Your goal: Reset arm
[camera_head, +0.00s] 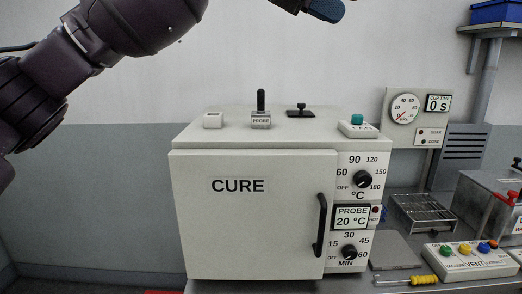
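My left arm comes in from the left and runs up out of the top edge. A dark piece with a blue tip, seemingly the end of my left gripper (326,9), dips in at the top, well above the oven. The rest of it is cut off, so I cannot tell whether it is open or shut. It touches nothing visible. My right arm and gripper are not in view. A white oven marked CURE (250,220) stands below with its door closed.
On the oven's top are a probe holder (261,120), a small black fixture (300,111) and a teal-button box (357,127).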

